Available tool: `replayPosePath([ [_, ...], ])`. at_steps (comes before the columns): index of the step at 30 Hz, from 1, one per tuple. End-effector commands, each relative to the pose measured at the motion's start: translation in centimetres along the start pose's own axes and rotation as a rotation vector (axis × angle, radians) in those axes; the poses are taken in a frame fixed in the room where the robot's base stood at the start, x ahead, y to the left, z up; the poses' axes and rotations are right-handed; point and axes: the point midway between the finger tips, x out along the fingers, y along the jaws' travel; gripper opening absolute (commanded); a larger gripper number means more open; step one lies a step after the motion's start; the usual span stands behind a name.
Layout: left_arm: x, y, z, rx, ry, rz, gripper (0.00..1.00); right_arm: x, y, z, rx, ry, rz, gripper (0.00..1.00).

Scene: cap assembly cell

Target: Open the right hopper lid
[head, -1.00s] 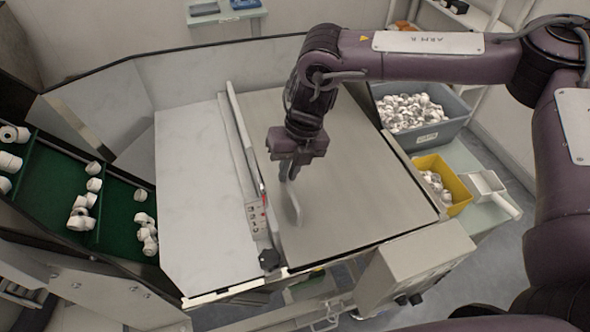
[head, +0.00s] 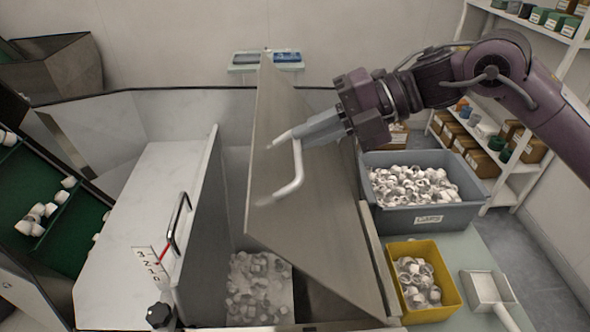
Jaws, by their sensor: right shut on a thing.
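The right hopper lid (head: 318,225), a flat grey panel, stands steeply raised, its left edge up and its lower edge at the right side of the hopper. My right gripper (head: 291,134) comes in from the right and is shut on the lid's pale bar handle (head: 292,183). Under the lid, the right hopper bay is uncovered at the left and shows a pile of white caps (head: 258,288). The lid hides the rest of the bay. My left gripper is not in view.
The left hopper lid (head: 140,215) lies flat with its own handle (head: 178,222). A grey bin of caps (head: 425,217), a yellow bin (head: 436,312) and a scoop (head: 487,288) stand at the right. A green sorting tray (head: 70,222) is at the left.

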Motion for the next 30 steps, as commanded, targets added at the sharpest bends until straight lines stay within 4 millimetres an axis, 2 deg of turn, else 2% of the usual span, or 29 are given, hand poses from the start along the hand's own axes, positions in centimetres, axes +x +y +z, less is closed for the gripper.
replayPosePath([
  [1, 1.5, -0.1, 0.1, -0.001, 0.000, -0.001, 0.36, -1.3, -1.2, 0.2, 0.008, -0.010, 0.046, 0.00],
  [6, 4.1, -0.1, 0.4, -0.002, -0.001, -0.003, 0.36, -5.8, -1.9, 0.2, 0.007, -0.011, 0.197, 0.00],
  [15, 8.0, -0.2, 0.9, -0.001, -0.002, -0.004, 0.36, -11.8, -3.8, 0.1, 0.005, -0.006, 0.405, 0.00],
  [21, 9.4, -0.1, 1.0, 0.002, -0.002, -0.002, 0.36, -14.1, -4.6, 0.1, 0.005, -0.005, 0.484, 0.00],
  [30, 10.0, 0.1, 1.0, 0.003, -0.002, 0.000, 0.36, -15.2, -4.9, 0.1, 0.004, -0.002, 0.525, 0.00],
])
